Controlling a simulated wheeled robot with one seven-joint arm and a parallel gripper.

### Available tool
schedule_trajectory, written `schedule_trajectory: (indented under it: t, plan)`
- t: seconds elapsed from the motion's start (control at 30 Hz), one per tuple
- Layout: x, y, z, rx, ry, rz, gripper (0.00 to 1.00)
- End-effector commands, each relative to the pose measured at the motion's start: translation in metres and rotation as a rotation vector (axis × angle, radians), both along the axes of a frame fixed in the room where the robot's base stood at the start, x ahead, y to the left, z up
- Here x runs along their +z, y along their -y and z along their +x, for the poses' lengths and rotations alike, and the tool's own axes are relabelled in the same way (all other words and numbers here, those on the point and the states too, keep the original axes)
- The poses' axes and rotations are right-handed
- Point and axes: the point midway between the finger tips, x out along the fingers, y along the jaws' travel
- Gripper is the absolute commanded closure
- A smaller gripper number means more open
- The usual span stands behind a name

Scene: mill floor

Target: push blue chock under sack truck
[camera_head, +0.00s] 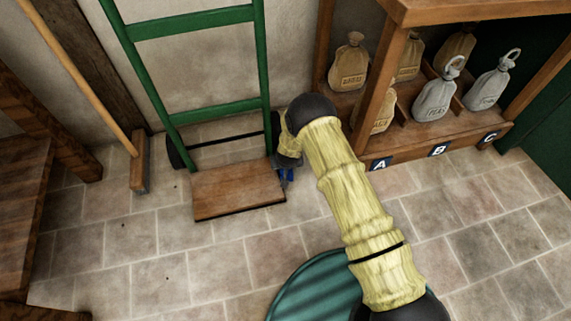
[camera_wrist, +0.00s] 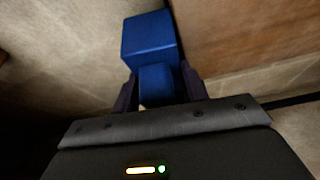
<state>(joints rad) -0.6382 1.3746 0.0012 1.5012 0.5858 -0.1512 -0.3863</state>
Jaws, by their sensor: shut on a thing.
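The green sack truck (camera_head: 194,107) stands upright against the wall, with its brown wooden toe plate (camera_head: 238,189) low over the floor. The toe plate also shows at the upper right of the wrist view (camera_wrist: 235,35). The blue chock (camera_wrist: 150,42) is held between the two dark fingers of my gripper (camera_wrist: 160,90). In the head view a small part of the chock (camera_head: 287,175) shows at the right edge of the toe plate, beside the right wheel. My arm hides most of my gripper there. I cannot tell whether the chock touches the wheel.
A wooden shelf (camera_head: 400,30) with several sacks and labels A, B and C stands at the right. A broom (camera_head: 139,165) leans on the wall at left. A wooden bench (camera_head: 25,190) stands at far left.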

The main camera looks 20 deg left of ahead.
Motion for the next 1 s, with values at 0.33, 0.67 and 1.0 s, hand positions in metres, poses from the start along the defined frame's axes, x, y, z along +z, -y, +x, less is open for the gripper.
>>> schedule_trajectory:
  t: [0.33, 0.67, 1.0]
  plan:
    - [-0.0102, -0.0013, -0.0088, 0.004, -0.019, -0.002, 1.0]
    - [-0.0106, -0.0018, -0.0095, 0.005, -0.02, -0.002, 1.0]
    - [-0.0108, -0.002, -0.0099, 0.005, -0.021, -0.001, 0.31]
